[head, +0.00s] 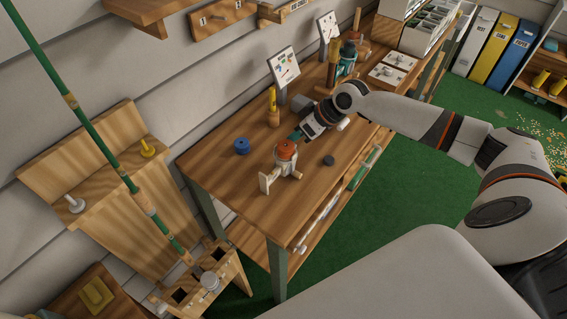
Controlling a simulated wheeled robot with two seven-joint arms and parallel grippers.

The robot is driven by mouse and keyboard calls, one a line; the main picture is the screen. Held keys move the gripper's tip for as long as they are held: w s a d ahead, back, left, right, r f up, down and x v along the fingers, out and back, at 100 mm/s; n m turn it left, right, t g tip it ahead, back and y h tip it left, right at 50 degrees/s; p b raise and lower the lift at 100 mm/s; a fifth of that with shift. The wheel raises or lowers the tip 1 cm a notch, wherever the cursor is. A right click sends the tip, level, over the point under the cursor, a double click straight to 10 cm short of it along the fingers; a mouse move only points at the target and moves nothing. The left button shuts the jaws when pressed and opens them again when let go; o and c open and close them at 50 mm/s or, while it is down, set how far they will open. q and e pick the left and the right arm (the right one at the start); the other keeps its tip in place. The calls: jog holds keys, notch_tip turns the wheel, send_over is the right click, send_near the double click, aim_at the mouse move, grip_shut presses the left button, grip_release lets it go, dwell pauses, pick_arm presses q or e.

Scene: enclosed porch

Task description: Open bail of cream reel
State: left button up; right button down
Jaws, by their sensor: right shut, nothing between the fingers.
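The cream reel (275,177) stands on the wooden workbench, with an orange-brown round top (286,149). My right gripper (296,137) is shut and empty. Its fingertips are just behind and above the orange-brown top; I cannot tell whether they touch it. The bail is too small to make out, so its position cannot be told. My left gripper is out of view.
A blue spool (241,146) sits left of the reel and a dark disc (328,160) right of it. A green rod (75,102) leans at left.

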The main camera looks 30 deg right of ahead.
jog(key=shift+d+f, duration=0.1)
jog(key=shift+f, duration=1.05)
dwell(1.3)
jog(key=shift+w+d+r, duration=0.15)
jog(key=shift+d+r, duration=0.05)
jog(key=shift+w+d+r+p, duration=0.15)
jog(key=shift+d+r+p, duration=0.1)
jog(key=shift+d+p, duration=0.1)
jog(key=p+v, duration=0.5)
jog(key=v, duration=0.2)
dwell(0.9)
dwell(0.5)
